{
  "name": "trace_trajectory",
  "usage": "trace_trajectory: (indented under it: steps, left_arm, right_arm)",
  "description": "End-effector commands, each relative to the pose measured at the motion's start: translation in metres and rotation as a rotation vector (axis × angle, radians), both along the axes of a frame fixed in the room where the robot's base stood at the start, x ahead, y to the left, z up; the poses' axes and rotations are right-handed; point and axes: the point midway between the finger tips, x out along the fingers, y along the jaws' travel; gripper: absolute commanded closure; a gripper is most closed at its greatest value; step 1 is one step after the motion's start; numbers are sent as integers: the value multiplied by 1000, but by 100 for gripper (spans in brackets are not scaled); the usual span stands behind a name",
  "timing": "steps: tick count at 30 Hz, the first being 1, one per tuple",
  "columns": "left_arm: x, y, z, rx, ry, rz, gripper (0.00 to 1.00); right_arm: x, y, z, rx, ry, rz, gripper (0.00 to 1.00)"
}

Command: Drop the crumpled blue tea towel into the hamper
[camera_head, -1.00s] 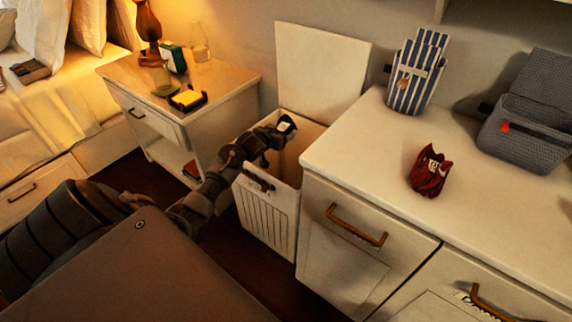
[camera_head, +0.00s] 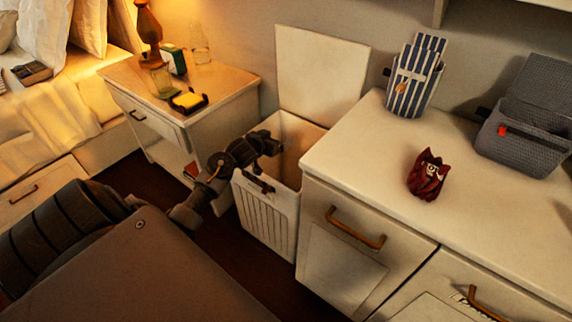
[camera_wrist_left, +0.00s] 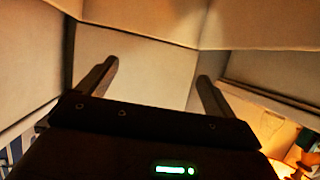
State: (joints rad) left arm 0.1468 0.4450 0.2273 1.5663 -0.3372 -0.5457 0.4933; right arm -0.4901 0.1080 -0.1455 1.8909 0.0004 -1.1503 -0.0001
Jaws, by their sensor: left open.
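The white hamper (camera_head: 266,218) stands between the nightstand and the counter, its lid (camera_head: 320,72) raised against the wall. My left gripper (camera_head: 272,143) is over the hamper's open top. In the left wrist view its two fingers (camera_wrist_left: 158,82) are spread apart with nothing between them, and pale panels fill the space beyond. The blue tea towel is not visible in either view now; the lower inside of the hamper is hidden from the head camera. My right gripper is not in view.
The counter (camera_head: 345,150) borders the hamper on the right, holding a red crumpled item (camera_head: 428,177), a striped holder (camera_head: 414,78) and a grey woven basket (camera_head: 522,140). The nightstand (camera_head: 225,85) is close on the left. Dark floor shows in front.

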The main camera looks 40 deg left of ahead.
Motion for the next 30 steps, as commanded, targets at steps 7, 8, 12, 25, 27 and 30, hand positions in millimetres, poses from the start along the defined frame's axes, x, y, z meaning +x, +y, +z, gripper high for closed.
trace_trajectory:
  steps: [7,8,12,25,27,30]
  left_arm:
    - [-42,-6,19,1,0,0,8]
    - [-45,-7,20,1,0,0,8]
    - [-55,-8,23,1,1,0,8]
    - [-57,-9,24,0,0,0,8]
    - [-57,-9,24,0,0,0,8]
    - [-57,-9,24,0,0,0,8]
  right_arm:
    - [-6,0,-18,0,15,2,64]
    - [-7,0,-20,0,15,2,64]
    - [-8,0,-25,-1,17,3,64]
    - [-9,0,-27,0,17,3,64]
    - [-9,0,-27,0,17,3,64]
    - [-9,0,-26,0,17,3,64]
